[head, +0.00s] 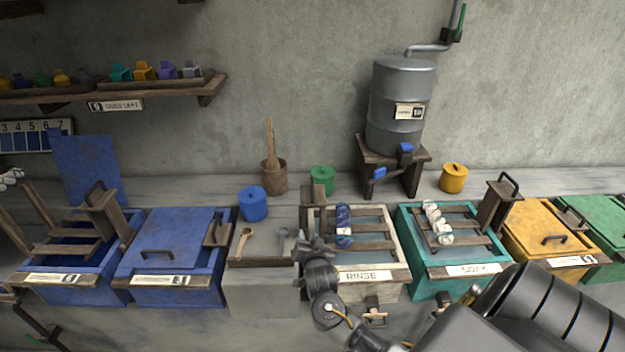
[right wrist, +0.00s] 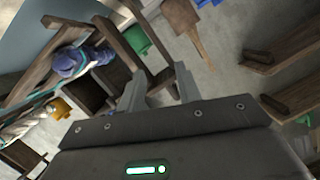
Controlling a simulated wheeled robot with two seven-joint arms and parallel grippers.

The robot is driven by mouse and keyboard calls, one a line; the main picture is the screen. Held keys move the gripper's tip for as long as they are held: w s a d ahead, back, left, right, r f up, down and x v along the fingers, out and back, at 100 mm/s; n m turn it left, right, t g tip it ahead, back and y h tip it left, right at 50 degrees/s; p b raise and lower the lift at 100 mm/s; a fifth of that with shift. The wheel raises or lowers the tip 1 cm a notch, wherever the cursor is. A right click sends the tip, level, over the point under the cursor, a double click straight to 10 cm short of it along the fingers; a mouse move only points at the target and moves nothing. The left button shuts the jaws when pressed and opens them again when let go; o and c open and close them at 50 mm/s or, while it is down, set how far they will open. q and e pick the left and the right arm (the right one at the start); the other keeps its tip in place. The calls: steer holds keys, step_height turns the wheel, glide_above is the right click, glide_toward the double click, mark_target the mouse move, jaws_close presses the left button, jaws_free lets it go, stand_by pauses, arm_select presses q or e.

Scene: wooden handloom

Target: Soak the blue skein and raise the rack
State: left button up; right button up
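The blue skein (head: 344,226), with a pale band, lies across the slatted rack (head: 372,246) in the pale RINSE vat (head: 396,283). It also shows at upper left in the right wrist view (right wrist: 82,60). My right gripper (head: 308,244) is at the RINSE vat's left edge, in front of the rack's wooden post (head: 318,194). In the right wrist view its fingers (right wrist: 160,90) are apart, with wood visible between and beyond them; contact cannot be told. The teal SOAK vat (head: 421,283) holds a rack with a white skein (head: 437,222).
Blue lidded (head: 170,267) and open blue (head: 85,290) vats stand left; yellow (head: 545,229) and green (head: 597,217) lidded vats stand right. A tray with a wooden spoon (head: 243,243) is beside RINSE. Pots and a metal tank (head: 400,110) stand behind. My right arm crosses the front right.

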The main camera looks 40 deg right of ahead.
steer(key=w+d+r+m+t+h, duration=0.1)
steer(key=w+d+r+m+h, duration=0.25)
steer(key=r, duration=0.45)
steer(key=p, duration=0.3)
glide_toward(312, 176)
steer(key=x, duration=0.5)
steer(key=shift+w+d+f, duration=0.2)
steer(key=shift+w+f, duration=0.1)
steer(key=shift+f, duration=0.05)
jaws_close()
